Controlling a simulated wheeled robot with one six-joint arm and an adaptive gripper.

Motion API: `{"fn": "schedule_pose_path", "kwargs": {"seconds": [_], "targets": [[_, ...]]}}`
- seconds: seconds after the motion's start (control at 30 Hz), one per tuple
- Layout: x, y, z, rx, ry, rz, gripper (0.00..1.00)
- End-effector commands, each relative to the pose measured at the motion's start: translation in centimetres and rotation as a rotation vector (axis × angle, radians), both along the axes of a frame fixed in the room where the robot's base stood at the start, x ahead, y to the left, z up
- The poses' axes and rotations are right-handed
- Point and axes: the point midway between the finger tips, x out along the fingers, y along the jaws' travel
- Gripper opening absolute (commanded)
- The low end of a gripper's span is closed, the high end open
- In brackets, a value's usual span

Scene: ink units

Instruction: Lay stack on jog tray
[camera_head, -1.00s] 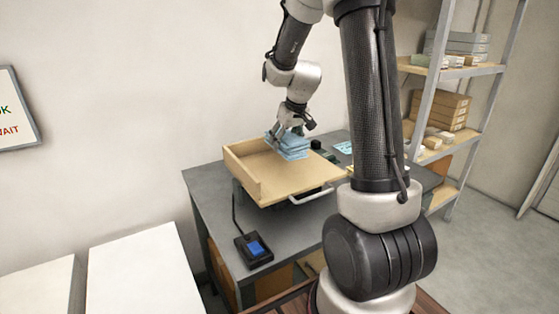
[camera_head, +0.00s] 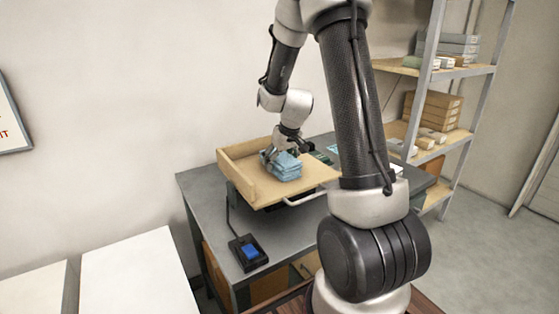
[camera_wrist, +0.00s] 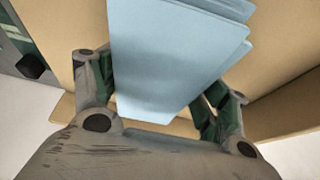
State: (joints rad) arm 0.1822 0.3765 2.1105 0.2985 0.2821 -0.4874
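The stack of light blue sheets (camera_head: 284,168) is at the jog tray (camera_head: 243,184), a shallow light-wood tray with raised sides at the left and back. The stack sits low over the tray floor and looks to be resting on it, though its underside is hidden. The sheets are slightly fanned at one edge. The fingertips are partly hidden.
The tray stands on a grey table (camera_head: 208,202). A black box with a blue button (camera_head: 249,252) is at the table's front left. A metal shelf (camera_head: 440,72) with boxes stands at the right. White surfaces (camera_head: 138,275) are at the lower left.

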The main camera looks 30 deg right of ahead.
Motion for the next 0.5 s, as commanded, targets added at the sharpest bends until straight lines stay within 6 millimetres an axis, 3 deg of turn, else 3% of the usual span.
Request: {"fn": "schedule_pose_path", "kwargs": {"seconds": [0.33,0.5], "targets": [[0.0,0.0,0.1,0.0,0.0,0.0,0.84],[-0.5,0.0,1.8,-0.001,-0.003,0.0,0.84]]}}
